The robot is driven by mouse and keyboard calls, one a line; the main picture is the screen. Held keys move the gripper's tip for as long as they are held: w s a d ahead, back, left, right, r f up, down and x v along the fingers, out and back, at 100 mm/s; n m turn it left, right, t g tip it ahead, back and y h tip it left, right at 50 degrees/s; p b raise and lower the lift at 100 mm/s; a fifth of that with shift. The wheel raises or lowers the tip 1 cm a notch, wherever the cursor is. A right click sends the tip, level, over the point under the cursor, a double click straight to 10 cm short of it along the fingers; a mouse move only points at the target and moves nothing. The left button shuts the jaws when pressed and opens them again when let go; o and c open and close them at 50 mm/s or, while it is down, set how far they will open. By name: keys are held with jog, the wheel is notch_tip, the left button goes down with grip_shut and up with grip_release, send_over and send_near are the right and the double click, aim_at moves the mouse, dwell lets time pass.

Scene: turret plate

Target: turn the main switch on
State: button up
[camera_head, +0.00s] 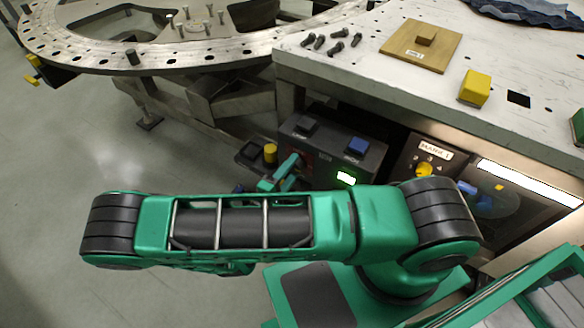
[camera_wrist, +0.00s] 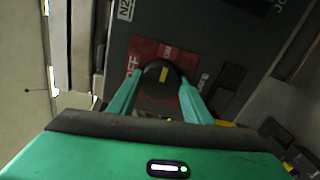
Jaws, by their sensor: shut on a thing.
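The main switch is a round black knob (camera_wrist: 154,76) with a yellow mark, on a red plate (camera_wrist: 141,47) lettered OFF at the left and ON at the top in the wrist view. The yellow mark lies nearly upright in that view, its upper end towards the ON lettering. My gripper (camera_wrist: 160,80) has one finger on each side of the knob and is shut on it. In the head view my gripper (camera_head: 294,162) reaches the dark control box (camera_head: 335,147); my arm and fingers hide most of the switch there.
The box carries a black button (camera_head: 306,124), a blue button (camera_head: 358,146) and a lit white display (camera_head: 346,178). A panel with a yellow knob (camera_head: 424,170) stands to the right. The table (camera_head: 380,75) overhangs behind, with bolts and a yellow block (camera_head: 475,88).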

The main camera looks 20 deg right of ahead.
jog(key=shift+a, duration=0.1)
jog(key=o, duration=1.1)
jog(key=shift+c, duration=0.2)
jog(key=v, duration=1)
jog(key=shift+s+a, duration=0.2)
jog(key=shift+a, duration=0.05)
